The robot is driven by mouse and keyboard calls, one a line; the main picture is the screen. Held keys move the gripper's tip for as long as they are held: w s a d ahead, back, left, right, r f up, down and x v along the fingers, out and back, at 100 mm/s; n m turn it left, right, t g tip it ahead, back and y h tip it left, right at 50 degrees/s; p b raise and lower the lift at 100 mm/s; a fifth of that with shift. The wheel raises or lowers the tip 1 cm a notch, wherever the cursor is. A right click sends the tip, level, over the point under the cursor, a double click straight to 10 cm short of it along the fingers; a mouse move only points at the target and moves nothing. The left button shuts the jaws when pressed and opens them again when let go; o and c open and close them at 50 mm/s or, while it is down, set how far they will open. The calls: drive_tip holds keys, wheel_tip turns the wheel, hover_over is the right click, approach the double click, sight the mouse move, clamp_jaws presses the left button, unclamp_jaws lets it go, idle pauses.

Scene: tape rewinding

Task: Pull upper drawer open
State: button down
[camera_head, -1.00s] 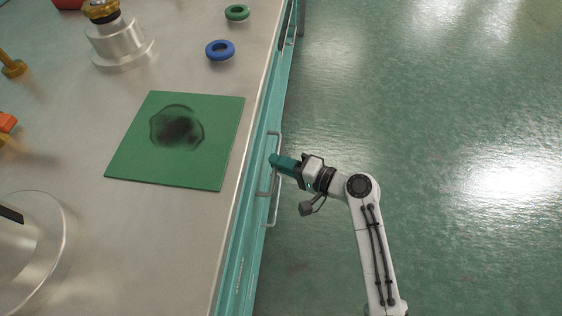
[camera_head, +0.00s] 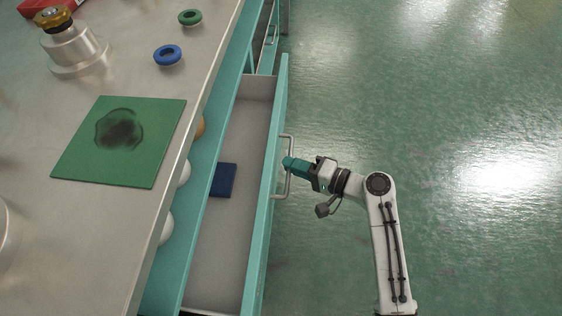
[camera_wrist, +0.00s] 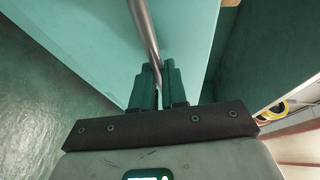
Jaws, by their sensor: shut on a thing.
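The upper drawer (camera_head: 236,128) is teal-fronted and stands open to the right of the bench, its pale inside showing. A dark blue flat block (camera_head: 222,180) lies in it. A metal bar handle (camera_head: 290,148) is on the drawer front. My gripper (camera_head: 287,163) is at the handle, its teal fingers closed around the bar. In the wrist view the handle bar (camera_wrist: 143,28) runs down between the two dark fingers of my gripper (camera_wrist: 159,80). The teal drawer front fills the space behind it.
On the bench are a green mat (camera_head: 75,160), a blue ring (camera_head: 167,55), a green ring (camera_head: 190,17) and a metal device with a gold top (camera_head: 70,45). Round objects (camera_head: 183,174) show partly under the bench edge. The floor at right is clear.

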drive_tip(key=s+d, duration=0.1)
drive_tip(key=d, duration=0.8)
drive_tip(key=s+d, duration=0.2)
drive_tip(key=d, duration=0.6)
drive_tip(key=shift+s+d+p, duration=0.25)
drive_tip(key=shift+d+p, duration=0.15)
drive_tip(key=c, duration=1.2)
unclamp_jaws()
drive_tip(key=p+v, duration=0.2)
drive_tip(key=v, duration=0.8)
drive_tip(key=shift+s+d, duration=0.2)
drive_tip(key=shift+d, duration=0.1)
